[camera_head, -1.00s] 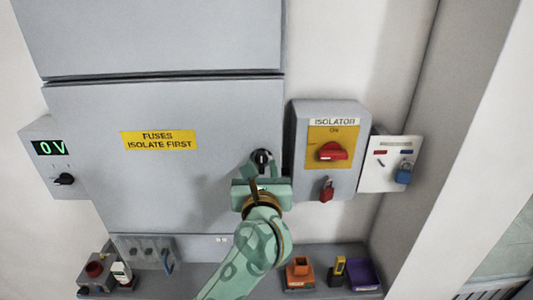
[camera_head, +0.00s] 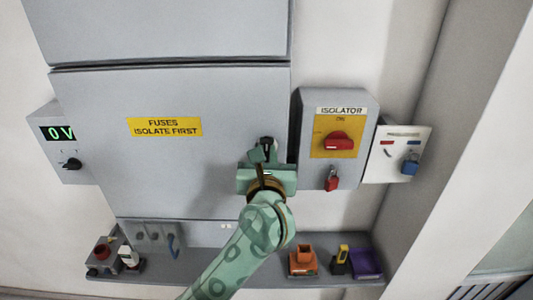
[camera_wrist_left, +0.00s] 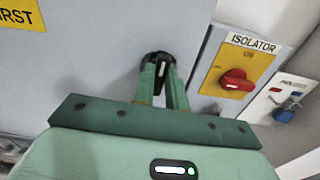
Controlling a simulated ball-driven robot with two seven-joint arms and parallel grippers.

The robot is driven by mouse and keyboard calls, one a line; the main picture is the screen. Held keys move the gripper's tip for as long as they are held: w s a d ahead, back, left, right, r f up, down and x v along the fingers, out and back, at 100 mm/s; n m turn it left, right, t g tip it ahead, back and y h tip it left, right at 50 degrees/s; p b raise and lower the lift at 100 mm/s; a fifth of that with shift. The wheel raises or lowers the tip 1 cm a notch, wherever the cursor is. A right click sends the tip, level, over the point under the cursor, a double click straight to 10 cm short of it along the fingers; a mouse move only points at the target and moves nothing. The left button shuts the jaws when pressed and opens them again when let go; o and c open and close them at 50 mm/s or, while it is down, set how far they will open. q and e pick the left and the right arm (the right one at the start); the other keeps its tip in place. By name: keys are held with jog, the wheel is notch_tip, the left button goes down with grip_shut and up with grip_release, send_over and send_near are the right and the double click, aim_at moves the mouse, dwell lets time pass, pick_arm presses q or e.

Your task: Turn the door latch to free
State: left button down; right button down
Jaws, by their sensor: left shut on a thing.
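The door latch (camera_head: 266,141) is a small black knob on a round base at the right edge of the grey cabinet door (camera_head: 125,170). In the left wrist view the latch (camera_wrist_left: 162,62) stands between the fingertips, with its bar close to upright and leaning slightly. My left gripper (camera_head: 264,154) is green and shut on the latch. Its two fingers (camera_wrist_left: 161,76) hide the sides and lower part of the latch. My right gripper is in neither view.
The isolator box (camera_head: 309,145), with a red handle (camera_head: 338,141) and a red padlock (camera_head: 332,182), stands close to the right of the latch. A white panel with a blue padlock (camera_head: 410,167) is beyond it.

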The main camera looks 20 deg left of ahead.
pick_arm(q)
jog(key=m+p, duration=0.2)
jog(key=shift+r+m, duration=0.15)
jog(key=shift+m, duration=0.25)
jog(key=m, duration=0.2)
jog(key=shift+d+m, duration=0.1)
jog(key=shift+m, duration=0.3)
jog(key=m, duration=0.6)
jog(key=shift+d+f, duration=0.1)
jog(key=shift+f, duration=0.15)
jog(key=m, duration=0.5)
jog(key=shift+f+m, duration=0.2)
jog(key=shift+m, duration=0.2)
jog(key=c, duration=1.4)
grip_release()
jog(key=shift+w, duration=0.1)
jog(key=shift+c, duration=0.2)
jog(key=shift+d, duration=0.1)
